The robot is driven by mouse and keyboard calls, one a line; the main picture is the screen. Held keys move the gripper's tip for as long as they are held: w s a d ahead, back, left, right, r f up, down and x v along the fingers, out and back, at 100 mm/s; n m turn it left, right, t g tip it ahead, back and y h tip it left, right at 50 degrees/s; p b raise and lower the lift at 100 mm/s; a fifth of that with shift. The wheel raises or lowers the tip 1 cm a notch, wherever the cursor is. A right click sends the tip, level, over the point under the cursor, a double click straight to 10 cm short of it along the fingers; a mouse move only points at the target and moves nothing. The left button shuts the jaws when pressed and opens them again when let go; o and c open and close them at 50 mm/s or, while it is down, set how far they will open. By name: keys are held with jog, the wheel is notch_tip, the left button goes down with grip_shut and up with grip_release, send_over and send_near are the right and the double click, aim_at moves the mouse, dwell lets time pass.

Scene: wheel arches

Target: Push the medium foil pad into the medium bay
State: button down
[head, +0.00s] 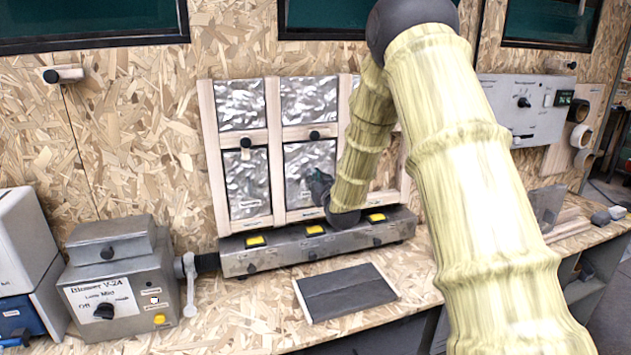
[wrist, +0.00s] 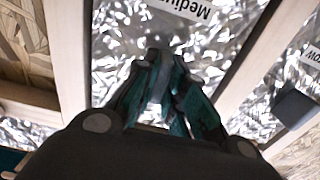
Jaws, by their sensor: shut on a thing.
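The medium foil pad (head: 299,165) is a crinkled silver panel in the lower middle bay (head: 276,150) of a pale wooden frame on the chipboard wall. Its foil fills the wrist view (wrist: 122,32), with a white "Medium" label upside down at the top. My gripper (head: 318,188) is at the pad's lower right part in the head view. Its teal fingers (wrist: 165,75) are close together on the pad in the wrist view; the exact contact is hard to see. My arm hides the right part of the frame.
A foil pad (head: 246,185) stands in the left bay, and upper panels (head: 240,102) sit above. A grey box with yellow buttons (head: 315,241) runs below the frame. A dark board (head: 345,291) lies on the bench. A grey blower (head: 120,285) stands at left.

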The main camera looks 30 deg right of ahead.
jog(key=shift+w, duration=0.15)
dwell(0.6)
jog(key=c, duration=1.4)
grip_release()
jog(key=v, duration=2)
jog(key=shift+d+b, duration=0.15)
jog(key=shift+b, duration=0.25)
jog(key=shift+f, duration=0.15)
